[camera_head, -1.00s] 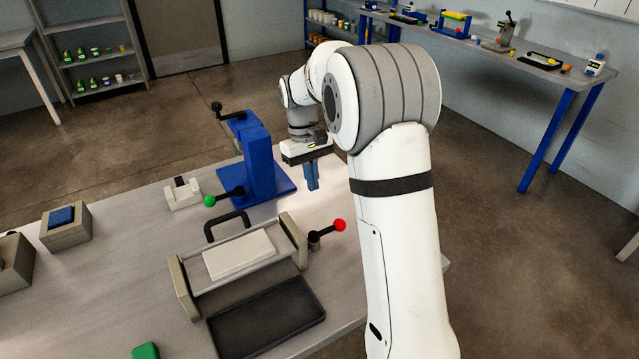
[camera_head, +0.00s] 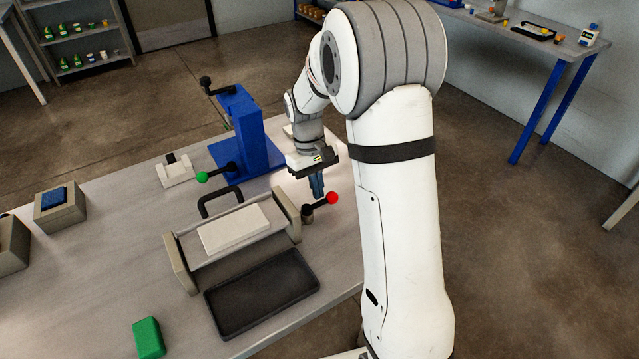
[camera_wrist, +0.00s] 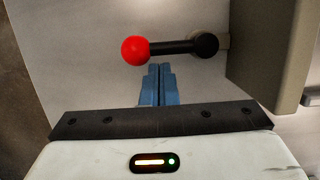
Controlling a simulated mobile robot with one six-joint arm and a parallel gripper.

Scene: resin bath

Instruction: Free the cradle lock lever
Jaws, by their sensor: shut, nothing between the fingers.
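The cradle (camera_head: 182,268) stands on the bench with a white block (camera_head: 233,230) in it and a black handle at its back. Its lock lever (camera_head: 331,199) is a short black arm with a red ball, on the cradle's right side; the ball points right. In the wrist view the lever (camera_wrist: 172,47) lies across the picture, red ball left and pivot right. My gripper (camera_head: 318,190) is shut and empty, its blue fingers pointing down behind the lever in the head view. In the wrist view the fingertips (camera_wrist: 158,70) appear just below the lever's arm; I cannot tell whether they touch it.
A blue press (camera_head: 245,130) with a green-knobbed lever (camera_head: 203,177) stands behind the cradle. A black tray (camera_head: 262,293) lies in front, a green block (camera_head: 148,338) at the front left. Grey blocks (camera_head: 60,211) stand at the left. The left bench middle is clear.

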